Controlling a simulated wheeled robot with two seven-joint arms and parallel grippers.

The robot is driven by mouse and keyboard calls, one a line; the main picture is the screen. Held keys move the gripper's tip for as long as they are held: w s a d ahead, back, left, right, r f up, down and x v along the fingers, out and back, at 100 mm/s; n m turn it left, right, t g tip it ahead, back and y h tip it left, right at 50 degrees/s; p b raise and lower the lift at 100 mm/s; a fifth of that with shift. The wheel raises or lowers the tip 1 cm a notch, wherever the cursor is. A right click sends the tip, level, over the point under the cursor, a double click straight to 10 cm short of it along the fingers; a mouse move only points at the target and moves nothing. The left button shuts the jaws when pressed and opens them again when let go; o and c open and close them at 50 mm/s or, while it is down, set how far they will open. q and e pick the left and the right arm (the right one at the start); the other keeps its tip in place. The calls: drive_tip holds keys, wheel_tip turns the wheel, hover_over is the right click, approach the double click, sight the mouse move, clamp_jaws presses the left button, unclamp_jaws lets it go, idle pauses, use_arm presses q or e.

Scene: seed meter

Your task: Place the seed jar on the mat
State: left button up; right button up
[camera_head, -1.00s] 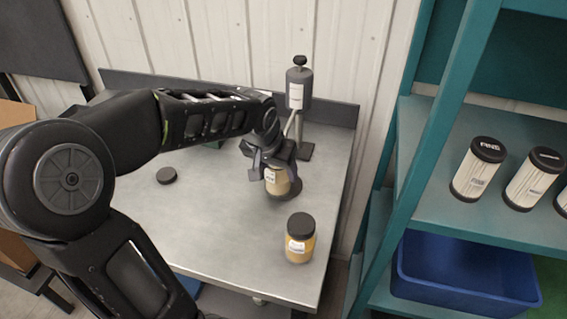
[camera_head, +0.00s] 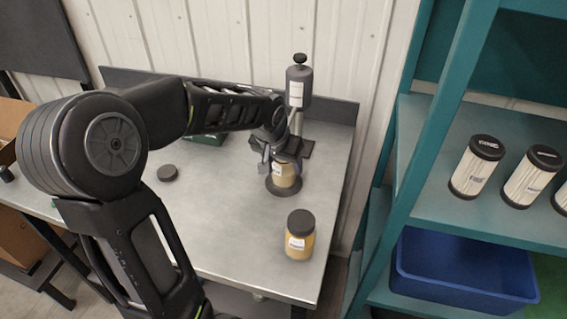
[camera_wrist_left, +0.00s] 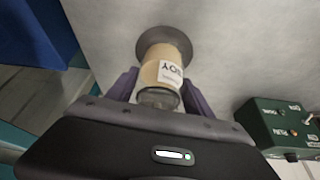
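The seed jar (camera_head: 284,176), tan-filled with a white label and no lid, stands on the dark round mat (camera_head: 271,188). In the left wrist view the jar (camera_wrist_left: 158,72) has its base on the mat (camera_wrist_left: 180,40) and its clear glass top toward my gripper. My left gripper (camera_head: 281,164) is around the jar's upper part. Its purple-grey fingers in the left wrist view (camera_wrist_left: 160,92) stand one on each side, with narrow gaps to the glass, so it looks open. My right gripper is not in view.
A yellow jar with a dark lid (camera_head: 299,236) stands near the front right. A loose dark lid (camera_head: 167,173) lies at left. The grey dispenser (camera_head: 298,90) stands behind the mat. A green control box (camera_wrist_left: 280,125) is nearby. Teal shelves with jars (camera_head: 475,165) and a blue bin (camera_head: 465,272) are right.

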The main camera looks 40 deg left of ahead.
use_arm(q)
drive_tip(key=o, duration=0.4)
drive_tip(key=shift+s+f, duration=0.15)
drive_tip(key=shift+f, duration=0.1)
drive_tip(key=shift+r+p, duration=0.45)
drive_tip(key=shift+p, duration=0.05)
drive_tip(key=shift+r, duration=0.35)
drive_tip(key=b+v, duration=0.1)
drive_tip(key=v, duration=1)
